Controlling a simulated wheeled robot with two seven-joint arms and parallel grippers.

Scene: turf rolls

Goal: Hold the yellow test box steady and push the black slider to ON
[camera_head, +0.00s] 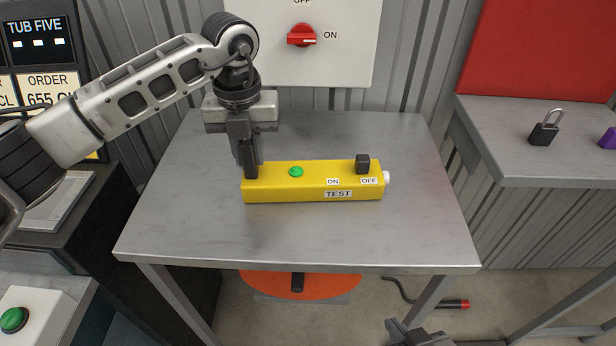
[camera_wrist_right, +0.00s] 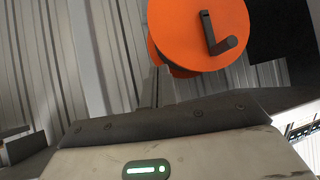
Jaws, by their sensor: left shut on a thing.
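The yellow test box (camera_head: 300,190) lies lengthwise on the grey table. A green button (camera_head: 296,171) is on its top. The black slider (camera_head: 362,164) stands near its right end, by the OFF label (camera_head: 369,181); the ON label (camera_head: 333,181) is to the left of that. My left gripper (camera_head: 250,168) points down and is shut on the left end of the box. My right gripper (camera_head: 418,334) shows only partly at the bottom edge, below and in front of the table and away from the box. Its fingers are not clear enough to read.
The grey table (camera_head: 190,230) is clear around the box. An orange reel (camera_head: 300,284) is below it and shows with its crank in the right wrist view (camera_wrist_right: 190,30). A side table (camera_head: 500,165) at right bears a padlock (camera_head: 544,130). A red switch (camera_head: 301,36) is on the back wall panel.

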